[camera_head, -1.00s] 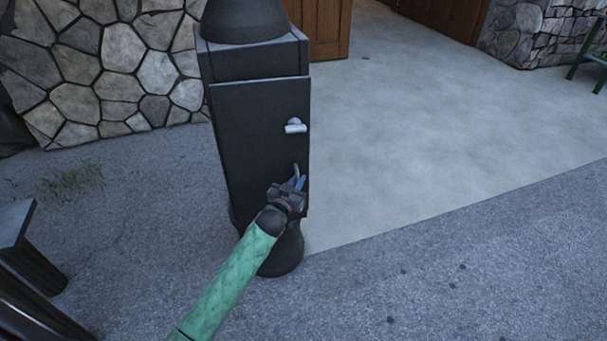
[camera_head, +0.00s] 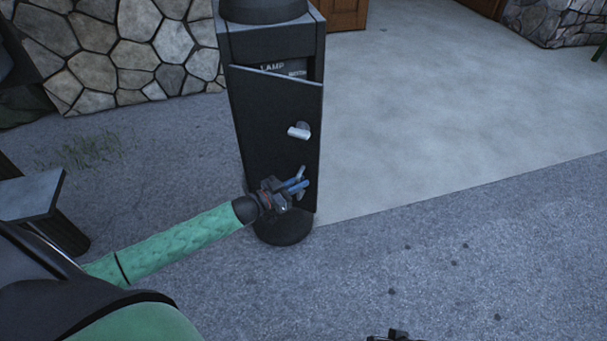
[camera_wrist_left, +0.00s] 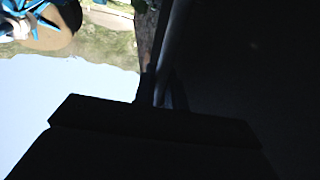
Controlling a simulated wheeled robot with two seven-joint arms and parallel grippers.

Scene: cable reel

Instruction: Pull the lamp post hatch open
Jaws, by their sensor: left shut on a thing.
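The lamp post (camera_head: 268,45) is a dark, square-sided post on a round base. Its black hatch (camera_head: 268,120) stands partly open, with a gap along the top where a lettered label (camera_head: 285,68) shows inside. A silver latch (camera_head: 300,131) sits on the hatch's upper right. My left gripper (camera_head: 296,186) is shut on the handle (camera_head: 301,172) low on the hatch's right side. The left wrist view is mostly dark, with a bar-like handle (camera_wrist_left: 172,50) near its middle. A small dark part at the bottom edge looks like my right gripper (camera_head: 396,335), mostly cut off.
A stone wall (camera_head: 130,50) stands behind on the left. A dark bench-like object (camera_head: 35,195) is at the left. Pavement right of the post is open and clear.

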